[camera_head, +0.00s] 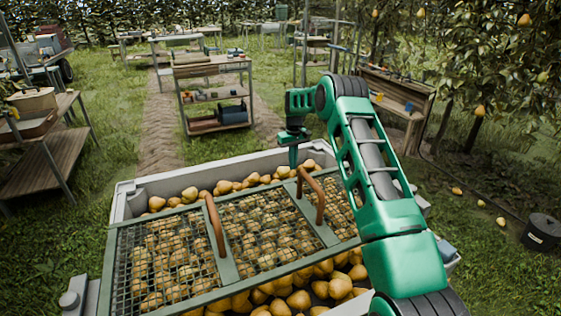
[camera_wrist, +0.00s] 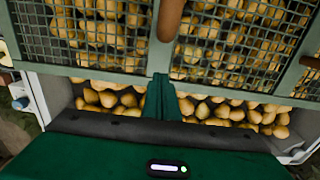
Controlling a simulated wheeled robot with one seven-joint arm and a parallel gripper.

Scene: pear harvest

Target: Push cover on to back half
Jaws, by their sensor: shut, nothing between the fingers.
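The cover (camera_head: 232,268) is a wire-mesh lid with a grey-green frame and two brown handles. It lies across a pale bin (camera_head: 122,203) of pears, with uncovered pears showing along both its far and near sides. In the wrist view, the cover's frame bar (camera_wrist: 105,70) crosses the picture, with mesh beyond it. My green gripper (camera_head: 293,160) points down at the cover's far edge, close to the right handle (camera_head: 312,196). Its shut, empty fingertips (camera_wrist: 160,82) meet the frame bar in the wrist view, near a crossbar. I cannot tell whether they touch it.
Loose pears (camera_head: 180,199) fill the bin's far strip, and more (camera_head: 300,299) show on the near side. A wooden shelf stand (camera_head: 215,110) and benches stand beyond on grass. A pear tree and a dark bucket (camera_head: 543,230) are at the right.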

